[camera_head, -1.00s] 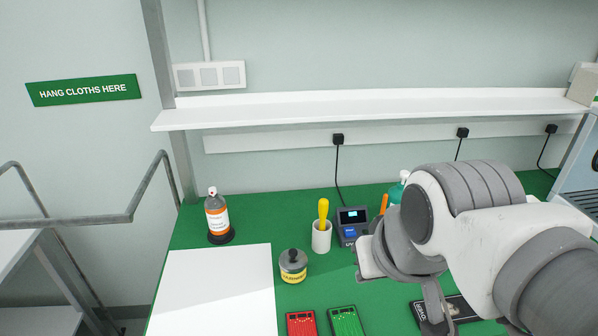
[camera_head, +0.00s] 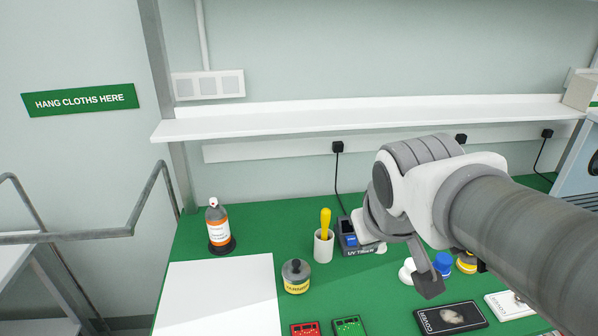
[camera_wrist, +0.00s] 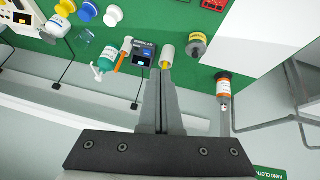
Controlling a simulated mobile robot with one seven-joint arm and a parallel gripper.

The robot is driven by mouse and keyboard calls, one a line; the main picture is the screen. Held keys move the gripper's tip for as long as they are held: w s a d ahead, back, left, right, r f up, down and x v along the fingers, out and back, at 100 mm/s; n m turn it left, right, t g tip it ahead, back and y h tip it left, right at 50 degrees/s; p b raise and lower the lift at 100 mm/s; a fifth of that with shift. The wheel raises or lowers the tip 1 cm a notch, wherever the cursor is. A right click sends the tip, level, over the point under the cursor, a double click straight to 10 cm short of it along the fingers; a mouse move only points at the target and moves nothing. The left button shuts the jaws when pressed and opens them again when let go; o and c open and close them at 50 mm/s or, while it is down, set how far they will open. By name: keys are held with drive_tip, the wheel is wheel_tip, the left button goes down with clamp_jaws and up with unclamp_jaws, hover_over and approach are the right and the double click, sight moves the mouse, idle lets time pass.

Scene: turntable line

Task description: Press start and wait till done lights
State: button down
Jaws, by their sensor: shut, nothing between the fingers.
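The small dark timer unit (camera_head: 346,240) stands on the green bench beside the white cup. Its front label reads something like "UV TIMER", and a blue patch shows on its face. In the head view my arm covers its right side. The wrist view shows the unit (camera_wrist: 147,47) with a small lit screen; I cannot make out a start button or a done light. My gripper (camera_wrist: 161,74) is shut and empty. In the wrist view its fingertips appear just below the unit and the cup; I cannot tell whether they touch anything.
The cup (camera_head: 323,246) with a yellow handle stands close left of the unit. A varnish jar (camera_head: 296,279), a labelled bottle (camera_head: 218,230), a white sheet (camera_head: 218,295), red and green boards (camera_head: 348,327) and a black box (camera_head: 450,318) lie around. A shelf (camera_head: 370,115) runs above.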

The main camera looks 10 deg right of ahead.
drive_tip(key=w+d+n+h+p, duration=0.15)
drive_tip(key=w+d, duration=0.35)
drive_tip(key=w, duration=0.5)
drive_tip(key=n+t+y+p, duration=0.3)
drive_tip(key=n+y+p, duration=0.2)
drive_tip(key=n, duration=0.4)
hover_over(351, 241)
wheel_tip(351, 241, down, 16)
drive_tip(key=shift+s+d+r, duration=0.15)
drive_tip(key=shift+s+d, duration=0.1)
drive_tip(key=shift+d, duration=0.15)
wheel_tip(351, 241, down, 9)
drive_tip(key=b, duration=0.8)
drive_tip(key=shift+r+b, duration=0.1)
drive_tip(key=shift+b, duration=0.3)
drive_tip(key=shift+f, duration=0.4)
